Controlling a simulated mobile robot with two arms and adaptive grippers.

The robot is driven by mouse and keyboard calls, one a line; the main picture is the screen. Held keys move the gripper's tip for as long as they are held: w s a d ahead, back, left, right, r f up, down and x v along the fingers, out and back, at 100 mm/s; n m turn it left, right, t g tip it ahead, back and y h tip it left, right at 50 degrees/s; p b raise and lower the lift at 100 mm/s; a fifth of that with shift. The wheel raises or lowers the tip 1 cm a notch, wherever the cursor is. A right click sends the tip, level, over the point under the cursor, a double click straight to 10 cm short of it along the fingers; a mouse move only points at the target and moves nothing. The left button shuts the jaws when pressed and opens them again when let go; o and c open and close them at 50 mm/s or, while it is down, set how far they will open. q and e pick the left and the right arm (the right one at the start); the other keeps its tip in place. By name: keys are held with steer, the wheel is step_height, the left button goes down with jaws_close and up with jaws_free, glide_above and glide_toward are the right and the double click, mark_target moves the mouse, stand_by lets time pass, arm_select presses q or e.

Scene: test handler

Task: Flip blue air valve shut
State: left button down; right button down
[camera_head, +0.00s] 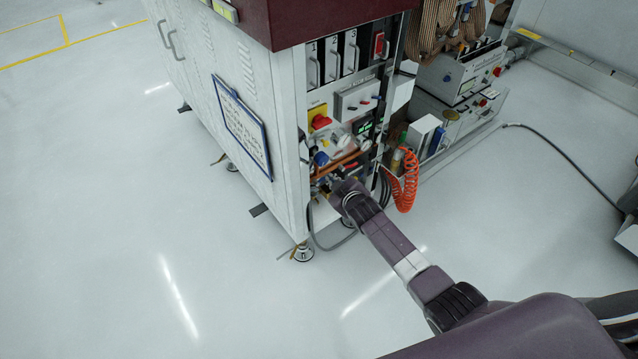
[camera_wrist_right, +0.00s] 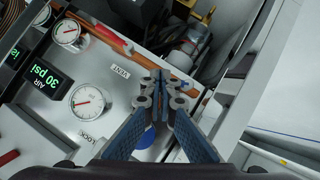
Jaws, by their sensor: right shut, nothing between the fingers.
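A round blue part (camera_wrist_right: 147,137), which looks like the air valve's handle, shows on the pale panel in the right wrist view, partly hidden behind my fingers. In the head view a small blue part (camera_head: 321,158) shows on the open end of the cabinet; I cannot tell whether it is the same part. My right gripper (camera_wrist_right: 163,80) is shut and empty, its fingertips together in front of the panel's edge, near a copper pipe. In the head view my right gripper (camera_head: 338,183) is at the cabinet's lower front, its fingertips hard to make out. My left gripper is not in view.
Dial gauges (camera_wrist_right: 88,102) and a green pressure display (camera_wrist_right: 45,80) sit left of my fingers. A copper pipe (camera_wrist_right: 183,86) runs past the fingertips. An orange coiled hose (camera_head: 407,182) hangs right of the cabinet (camera_head: 235,130). The floor in front is clear.

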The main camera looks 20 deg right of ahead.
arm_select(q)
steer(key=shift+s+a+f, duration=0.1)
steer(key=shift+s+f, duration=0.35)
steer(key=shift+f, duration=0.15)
arm_select(e)
steer(key=shift+d+f, duration=0.2)
steer(key=shift+f, duration=0.05)
steer(key=shift+a, duration=0.1)
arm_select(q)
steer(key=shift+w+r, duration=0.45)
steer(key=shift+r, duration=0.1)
arm_select(e)
steer(key=a+v, duration=0.1)
steer(key=v, duration=1.1)
steer(key=shift+s+f, duration=0.2)
steer(key=shift+f, duration=0.1)
steer(key=shift+a, duration=0.15)
